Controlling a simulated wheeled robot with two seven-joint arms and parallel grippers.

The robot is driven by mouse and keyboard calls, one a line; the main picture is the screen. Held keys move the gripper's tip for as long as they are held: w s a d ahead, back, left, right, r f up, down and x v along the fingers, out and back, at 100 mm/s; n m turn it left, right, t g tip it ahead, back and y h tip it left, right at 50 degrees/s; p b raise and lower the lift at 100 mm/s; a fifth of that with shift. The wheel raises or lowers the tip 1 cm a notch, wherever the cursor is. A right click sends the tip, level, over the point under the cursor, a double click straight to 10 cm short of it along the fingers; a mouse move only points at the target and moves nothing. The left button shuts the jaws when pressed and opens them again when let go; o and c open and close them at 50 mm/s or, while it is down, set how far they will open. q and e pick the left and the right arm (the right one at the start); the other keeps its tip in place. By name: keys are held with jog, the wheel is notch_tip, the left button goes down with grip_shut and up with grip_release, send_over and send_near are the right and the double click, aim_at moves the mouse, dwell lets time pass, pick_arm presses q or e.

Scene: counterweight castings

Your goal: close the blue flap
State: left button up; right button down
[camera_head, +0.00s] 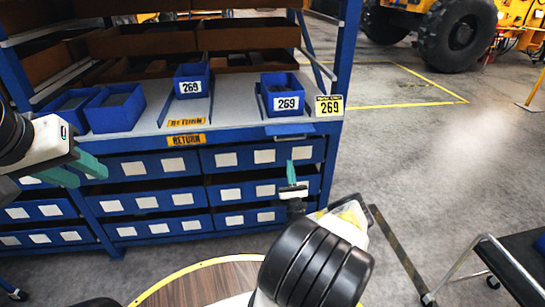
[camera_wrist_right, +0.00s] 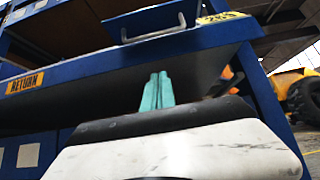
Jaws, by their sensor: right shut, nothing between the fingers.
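The blue flap (camera_head: 290,130) is a small blue panel at the front edge of the grey shelf, below the right-hand blue bin labelled 269 (camera_head: 286,103). It looks folded outward, roughly flat. My left gripper (camera_head: 91,177) is open and empty in front of the rack's left side.
A second bin labelled 269 (camera_head: 191,80) and open blue bins (camera_head: 115,107) stand on the shelf (camera_head: 150,118). Labelled blue drawers (camera_head: 150,202) fill the rack below. A yellow 269 sign (camera_head: 329,105) is at the shelf's right corner.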

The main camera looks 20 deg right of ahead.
notch_tip(320, 180, up, 8)
jog(key=w, duration=0.2)
jog(key=shift+d, duration=0.25)
jog(key=shift+r, duration=0.1)
dwell(0.3)
